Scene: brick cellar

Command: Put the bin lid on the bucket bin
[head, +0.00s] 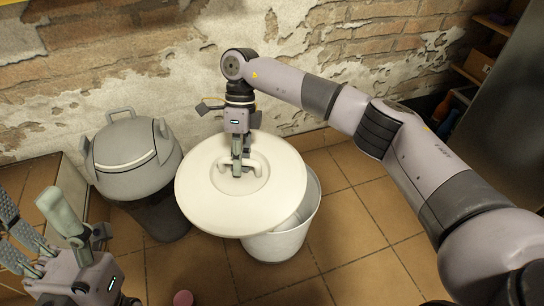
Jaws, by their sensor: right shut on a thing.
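The bin lid (212,205) is a round, cream-white disc with a raised handle in its middle. My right gripper (237,168) is shut on that handle from above. The white bucket bin (283,246) stands on the floor below and to the right of the lid. The lid hides the left and back of the bucket's mouth; part of the inside shows at the right. The lid looks raised and offset to the left, not seated on the rim. My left gripper (38,218) is at the lower left, away from both, with its fingers apart.
A grey lidded bin (138,165) with a dark lower body stands left of the lid. A small pink object (183,298) lies at the bottom edge. A brick wall (160,70) is behind, shelves (478,65) at upper right. Tiled floor (365,235) is clear right of the bucket.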

